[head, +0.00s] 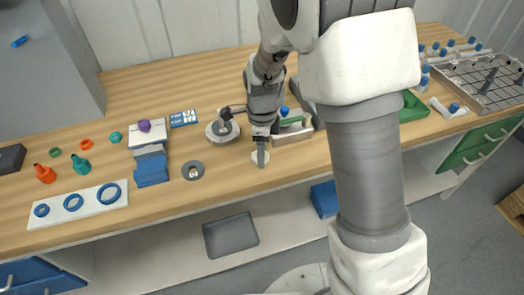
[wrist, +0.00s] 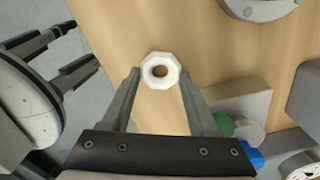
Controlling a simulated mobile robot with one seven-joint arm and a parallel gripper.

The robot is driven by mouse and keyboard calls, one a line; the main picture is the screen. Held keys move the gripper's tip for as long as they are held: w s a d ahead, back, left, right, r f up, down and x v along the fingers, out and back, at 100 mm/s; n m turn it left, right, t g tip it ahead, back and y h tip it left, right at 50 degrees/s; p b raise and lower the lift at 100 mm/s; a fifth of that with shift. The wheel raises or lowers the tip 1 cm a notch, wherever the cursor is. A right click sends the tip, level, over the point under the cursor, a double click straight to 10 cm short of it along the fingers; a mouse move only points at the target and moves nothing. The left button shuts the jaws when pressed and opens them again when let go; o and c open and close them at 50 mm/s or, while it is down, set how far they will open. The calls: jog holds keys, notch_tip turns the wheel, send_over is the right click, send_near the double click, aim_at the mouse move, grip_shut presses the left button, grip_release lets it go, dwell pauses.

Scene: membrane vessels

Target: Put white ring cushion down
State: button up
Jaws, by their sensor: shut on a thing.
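The white ring cushion (wrist: 160,83) is a small octagonal ring with a round hole. In the wrist view it sits between the two fingertips of my gripper (wrist: 160,75), which is shut on its outer sides. In the head view my gripper (head: 261,157) points down near the front part of the wooden bench, and the white ring cushion (head: 254,159) shows at its tips. The cushion is at or just above the bench top; I cannot tell whether it touches. The finger partly hides it in the head view.
A grey ring (head: 186,171) lies left of my gripper on the bench (head: 222,188). A round metal device (head: 213,137) stands behind left, and a tray with a green item (head: 290,138) is close on the right. A white board with blue rings (head: 92,208) lies far left.

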jog(key=o, duration=1)
jog(key=shift+f, duration=0.1)
notch_tip(320, 180, up, 13)
jog(key=p, duration=0.2)
jog(key=s+d+r+n+t, duration=0.2)
jog(key=s+d+r+n, duration=0.2)
jog(key=s+n, duration=0.2)
jog(key=s+d+r+n+t, duration=0.1)
jog(key=s+d+r+n, duration=0.2)
jog(key=s+n, duration=0.3)
jog(key=s+d+r+n+t, duration=0.2)
jog(key=s+d+r+n, duration=0.2)
jog(key=s+d+n, duration=0.1)
jog(key=shift+s+r+n+t, duration=0.15)
jog(key=shift+s+r+n, duration=0.05)
jog(key=shift+s+n, duration=0.3)
jog(key=shift+s+r+n+t, duration=0.15)
jog(key=shift+s+n, duration=0.2)
jog(key=shift+n, duration=0.25)
